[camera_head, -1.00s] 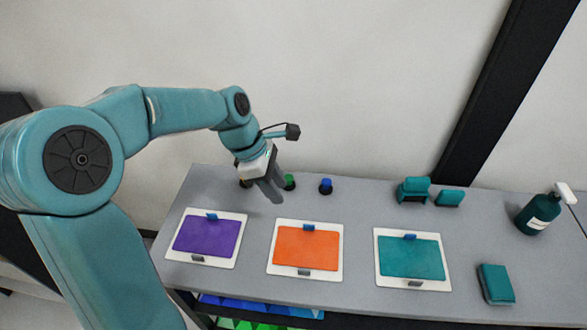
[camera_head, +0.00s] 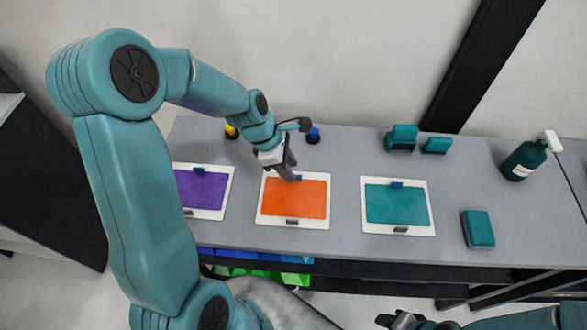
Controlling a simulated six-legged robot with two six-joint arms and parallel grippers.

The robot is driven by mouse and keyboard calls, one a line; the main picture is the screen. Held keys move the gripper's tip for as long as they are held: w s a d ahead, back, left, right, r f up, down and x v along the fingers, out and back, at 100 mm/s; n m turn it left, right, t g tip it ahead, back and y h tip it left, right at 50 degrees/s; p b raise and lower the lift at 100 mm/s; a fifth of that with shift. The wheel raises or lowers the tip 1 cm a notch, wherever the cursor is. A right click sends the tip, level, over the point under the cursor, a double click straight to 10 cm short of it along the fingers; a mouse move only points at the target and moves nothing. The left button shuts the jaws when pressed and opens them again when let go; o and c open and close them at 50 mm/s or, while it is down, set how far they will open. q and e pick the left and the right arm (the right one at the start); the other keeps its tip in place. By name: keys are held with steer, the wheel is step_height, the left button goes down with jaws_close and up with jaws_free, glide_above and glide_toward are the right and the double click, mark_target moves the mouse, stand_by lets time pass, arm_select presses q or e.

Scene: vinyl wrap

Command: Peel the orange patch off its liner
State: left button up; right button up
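The orange patch (camera_head: 295,199) lies flat on its white liner (camera_head: 293,224), in the middle of three cards on the grey table. A blue tab (camera_head: 298,178) is at its far edge and a grey tab (camera_head: 292,221) at its near edge. My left gripper (camera_head: 290,174) points down at the far edge of the orange patch, close beside the blue tab. I cannot tell whether it touches the tab or how far its fingers are apart. My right gripper (camera_head: 399,320) is low at the bottom edge, away from the cards, its fingers small and dark.
A purple patch (camera_head: 202,189) lies left, partly behind my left arm; a teal patch (camera_head: 396,204) lies right. Yellow (camera_head: 231,130) and blue (camera_head: 313,134) knobs, teal blocks (camera_head: 402,138), a spray bottle (camera_head: 522,161) and a teal pad (camera_head: 478,229) stand around. Bins sit below.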

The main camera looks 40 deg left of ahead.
mark_target(295, 195)
arm_select(q)
steer(key=x, duration=0.2)
steer(key=shift+w+f, duration=0.25)
steer(key=shift+s+d+f, duration=0.1)
steer(key=shift+d+f, duration=0.1)
steer(key=shift+d, duration=0.05)
steer(key=shift+a+f, duration=0.1)
steer(key=shift+c, duration=0.6)
steer(key=c, duration=0.5)
jaws_close()
arm_select(e)
steer(key=shift+s+r, duration=0.1)
steer(key=shift+c, duration=0.6)
